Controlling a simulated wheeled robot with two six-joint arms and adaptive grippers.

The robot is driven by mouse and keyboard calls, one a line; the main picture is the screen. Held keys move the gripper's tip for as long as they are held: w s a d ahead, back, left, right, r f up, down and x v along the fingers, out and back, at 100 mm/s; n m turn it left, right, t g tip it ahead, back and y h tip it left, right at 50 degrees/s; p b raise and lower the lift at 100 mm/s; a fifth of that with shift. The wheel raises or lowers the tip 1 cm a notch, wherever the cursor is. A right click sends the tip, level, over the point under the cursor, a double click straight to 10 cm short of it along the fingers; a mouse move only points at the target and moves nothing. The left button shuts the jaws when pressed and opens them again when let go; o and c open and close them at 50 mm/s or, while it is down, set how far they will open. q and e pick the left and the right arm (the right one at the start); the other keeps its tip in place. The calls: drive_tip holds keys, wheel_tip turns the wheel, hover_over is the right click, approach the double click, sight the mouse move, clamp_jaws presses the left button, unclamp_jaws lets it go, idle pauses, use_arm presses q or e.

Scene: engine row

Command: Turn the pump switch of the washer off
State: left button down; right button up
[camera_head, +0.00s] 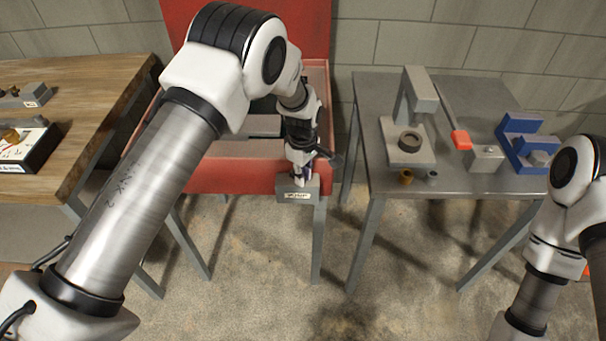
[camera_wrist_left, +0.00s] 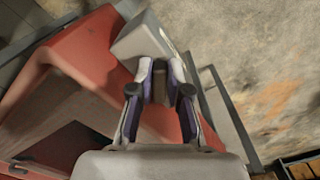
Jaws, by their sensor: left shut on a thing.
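The red washer (camera_head: 225,181) stands at the back, left of centre, with its red lid (camera_head: 300,30) raised. A small grey switch box (camera_head: 297,195) with a white label is on its front, near the right corner. In the left wrist view the box (camera_wrist_left: 140,37) is just beyond my fingertips. My left gripper (camera_head: 301,176) reaches down to the top of the box. Its fingers (camera_wrist_left: 161,82) are shut on a small dark part between them, which looks like the pump switch (camera_wrist_left: 161,84). The fingers hide much of it, so its setting cannot be told. My right gripper is out of view.
A grey metal table (camera_head: 375,178) to the right holds a press (camera_head: 421,90), a red-handled part (camera_head: 461,140) and a blue block (camera_head: 516,140). A wooden bench (camera_head: 85,90) stands at the left. The floor in front is clear.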

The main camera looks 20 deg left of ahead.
use_arm(q)
drive_tip(key=shift+s+f, duration=0.15)
drive_tip(key=shift+f, duration=0.05)
drive_tip(key=m, duration=0.5)
drive_tip(key=shift+s+a, duration=0.25)
drive_tip(key=shift+s, duration=0.1)
drive_tip(key=m, duration=0.5)
drive_tip(key=shift+s+a+m, duration=0.25)
drive_tip(key=shift+a+m, duration=0.05)
drive_tip(key=shift+a, duration=0.05)
drive_tip(key=shift+f, duration=0.1)
drive_tip(key=c, duration=1.1)
unclamp_jaws()
drive_tip(key=shift+w, duration=0.25)
